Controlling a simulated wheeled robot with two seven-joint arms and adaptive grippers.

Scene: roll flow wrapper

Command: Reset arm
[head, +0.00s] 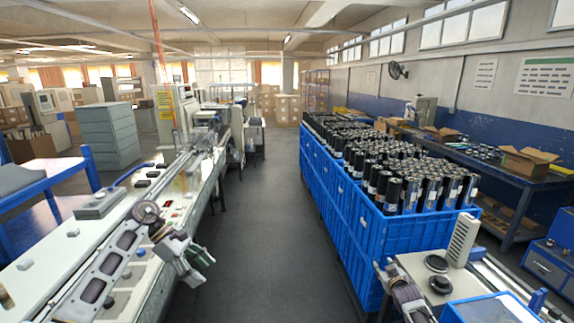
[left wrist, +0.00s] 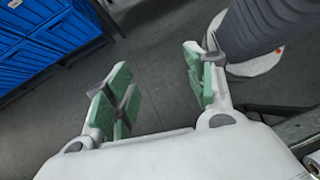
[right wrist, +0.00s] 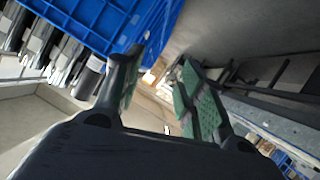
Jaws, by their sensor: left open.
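My left gripper (head: 204,266) hangs over the right edge of the long machine bench, above the grey floor. In the left wrist view its green-padded fingers (left wrist: 157,65) are spread apart with only floor between them. My right gripper (right wrist: 164,66) shows in the right wrist view with its dark, green-padded fingers apart and nothing held between them. It is close to a blue crate (right wrist: 85,22) with black cylinders. In the head view my right arm is low at the right, and its fingertips are hard to make out.
The machine bench (head: 50,262) runs along the left. Blue crates (head: 335,205) full of black rolls (head: 385,172) stand right of the clear aisle (head: 255,230). A workbench (head: 500,185) with cardboard boxes lines the right wall. A blue-framed table (head: 45,200) stands far left.

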